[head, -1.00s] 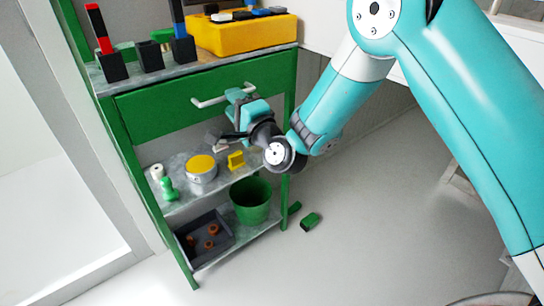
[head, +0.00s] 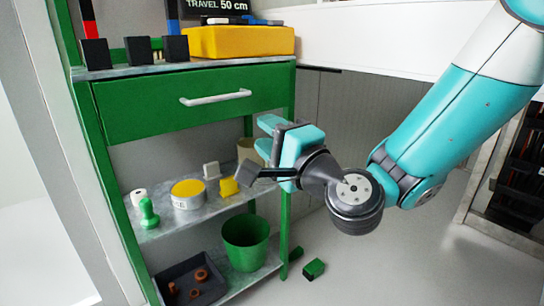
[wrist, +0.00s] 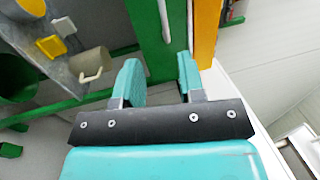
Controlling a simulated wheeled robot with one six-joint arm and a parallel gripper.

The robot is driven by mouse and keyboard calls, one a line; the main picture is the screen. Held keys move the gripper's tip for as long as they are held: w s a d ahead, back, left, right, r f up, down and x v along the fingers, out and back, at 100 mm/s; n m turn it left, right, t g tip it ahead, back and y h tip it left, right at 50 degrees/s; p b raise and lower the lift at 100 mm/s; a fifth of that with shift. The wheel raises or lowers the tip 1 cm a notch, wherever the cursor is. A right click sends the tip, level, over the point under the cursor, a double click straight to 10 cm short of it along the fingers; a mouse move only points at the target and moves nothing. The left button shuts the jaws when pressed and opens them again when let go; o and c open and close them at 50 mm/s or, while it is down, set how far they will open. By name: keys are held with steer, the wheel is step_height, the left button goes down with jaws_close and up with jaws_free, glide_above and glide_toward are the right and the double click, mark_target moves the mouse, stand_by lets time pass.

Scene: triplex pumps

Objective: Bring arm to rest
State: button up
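My gripper (head: 268,136) is at the end of my teal arm, in front of the right side of the green cart (head: 150,105), below the level of its drawer handle (head: 216,97). In the wrist view my gripper's two teal fingers (wrist: 160,80) stand apart with nothing between them. The gripper appears clear of the cart. The drawer looks shut.
The middle shelf holds a round tin with a yellow top (head: 188,194), a green figure (head: 149,212) and a yellow block (head: 229,187). A green bucket (head: 246,242) and a grey tray (head: 200,262) are on the bottom shelf. A green block (head: 313,268) lies on the floor.

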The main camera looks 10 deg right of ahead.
steer(key=shift+s+d, duration=0.15)
steer(key=shift+s, duration=0.2)
